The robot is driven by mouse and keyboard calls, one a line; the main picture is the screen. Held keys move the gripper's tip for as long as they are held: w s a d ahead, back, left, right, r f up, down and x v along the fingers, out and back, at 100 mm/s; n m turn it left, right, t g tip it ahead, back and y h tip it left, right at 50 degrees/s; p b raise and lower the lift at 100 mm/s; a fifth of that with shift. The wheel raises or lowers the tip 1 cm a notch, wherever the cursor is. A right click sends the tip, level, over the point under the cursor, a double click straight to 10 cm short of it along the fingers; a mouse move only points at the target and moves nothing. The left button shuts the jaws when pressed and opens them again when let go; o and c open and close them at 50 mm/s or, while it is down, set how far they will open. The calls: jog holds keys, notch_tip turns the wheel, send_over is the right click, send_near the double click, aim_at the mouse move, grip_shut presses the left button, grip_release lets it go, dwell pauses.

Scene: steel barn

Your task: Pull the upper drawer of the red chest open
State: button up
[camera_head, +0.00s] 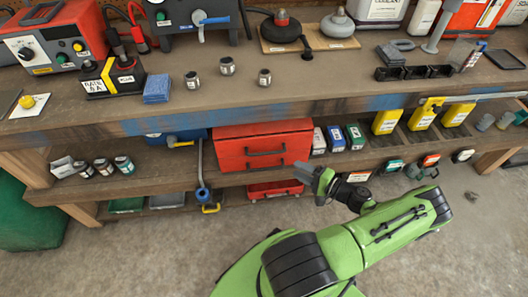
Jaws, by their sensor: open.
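The red chest (237,148) stands on the shelf under the bench, left of my gripper. A dark bar handle (264,151) crosses its upper front. A second dark handle (267,168) sits lower down on the front. Both drawers look closed. My gripper (302,172) is open at the chest's right front corner, with its fingers pointing left. It covers part of the chest's lower right corner. I cannot tell whether it touches the chest. Nothing shows between its fingers.
Small boxes (336,138) and yellow bottles (386,121) stand right of the chest. A blue-ended grey bar (201,165) stands close on its left. A red bin (273,189) is below. The bench top (300,95) overhangs the shelf. The floor (150,250) in front is mostly clear.

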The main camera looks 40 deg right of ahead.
jog(key=b+x, duration=0.2)
jog(key=x, duration=1.1)
jog(key=shift+w+b, duration=0.35)
jog(key=shift+w, duration=0.05)
jog(key=shift+a, duration=0.1)
grip_shut()
jog(key=shift+s, duration=0.1)
